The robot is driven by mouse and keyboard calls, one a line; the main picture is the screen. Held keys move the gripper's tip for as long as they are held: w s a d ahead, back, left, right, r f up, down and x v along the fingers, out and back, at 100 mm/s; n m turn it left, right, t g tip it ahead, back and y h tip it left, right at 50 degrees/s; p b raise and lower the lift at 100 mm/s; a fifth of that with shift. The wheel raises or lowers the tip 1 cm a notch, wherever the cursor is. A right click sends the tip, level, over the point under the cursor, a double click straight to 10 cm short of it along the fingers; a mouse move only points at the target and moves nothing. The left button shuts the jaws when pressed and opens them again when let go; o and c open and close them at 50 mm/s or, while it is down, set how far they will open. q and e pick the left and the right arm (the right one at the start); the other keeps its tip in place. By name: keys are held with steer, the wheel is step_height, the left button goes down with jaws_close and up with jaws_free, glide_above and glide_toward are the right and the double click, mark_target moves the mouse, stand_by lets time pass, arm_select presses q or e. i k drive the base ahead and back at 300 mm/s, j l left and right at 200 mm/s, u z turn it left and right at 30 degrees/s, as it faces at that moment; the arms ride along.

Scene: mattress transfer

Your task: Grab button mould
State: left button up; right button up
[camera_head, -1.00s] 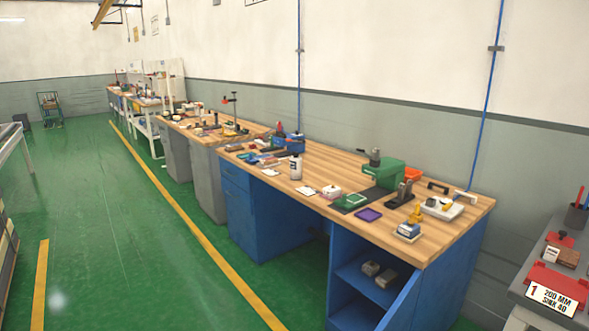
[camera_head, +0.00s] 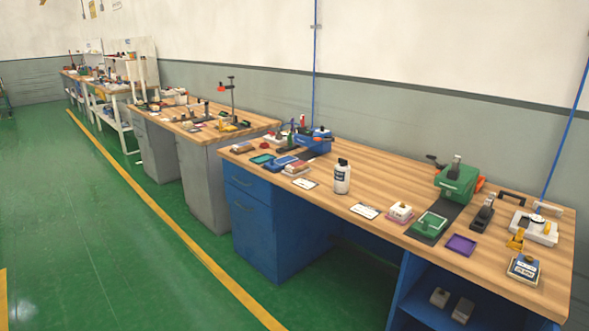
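Neither of my grippers is in the head view. I cannot tell for sure which thing is the button mould. On the blue workbench (camera_head: 400,178) stand a green machine (camera_head: 456,184) with a dark lever and, in front of it, a green tray-like block (camera_head: 430,225). A purple square tray (camera_head: 461,245) lies right of that block. A small white block on a pink base (camera_head: 400,213) is to its left. At the far left end are a blue machine (camera_head: 313,141), a teal tray (camera_head: 262,158) and a blue block (camera_head: 281,163).
A white device (camera_head: 535,228) and a small boxed unit (camera_head: 523,269) are at the right end. Grey-fronted benches (camera_head: 205,185) continue along the wall. The green floor (camera_head: 110,230) in front is clear.

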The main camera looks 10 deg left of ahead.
mark_target(341, 174)
steer(key=i+j+u, duration=0.15)
steer(key=i, duration=0.45)
steer(key=i+j+u, duration=0.15)
steer(key=i, duration=0.45)
